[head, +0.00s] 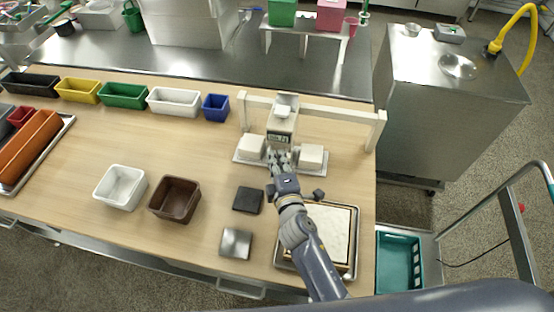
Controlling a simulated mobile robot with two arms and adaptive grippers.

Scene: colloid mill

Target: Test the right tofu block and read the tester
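The right tofu block (311,156) is a pale cube on the right part of a light plate (321,171). The left tofu block (252,146) sits on the plate's left part. The tester (283,112) is a pale unit with a small dark display (278,137), mounted on a cream gantry (345,117) above and between the blocks. The display's digits are too small to read. My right gripper (279,157) is just below the display, between the two blocks and apart from the right one. Its fingers are too small to tell open from shut. My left gripper is out of view.
A framed tray with a white sheet (322,226) lies under and beside my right forearm. A dark square (248,200), a metal square (235,243), a brown bin (174,199) and a white bin (120,187) stand left. Coloured bins line the back. The table's left-middle is clear.

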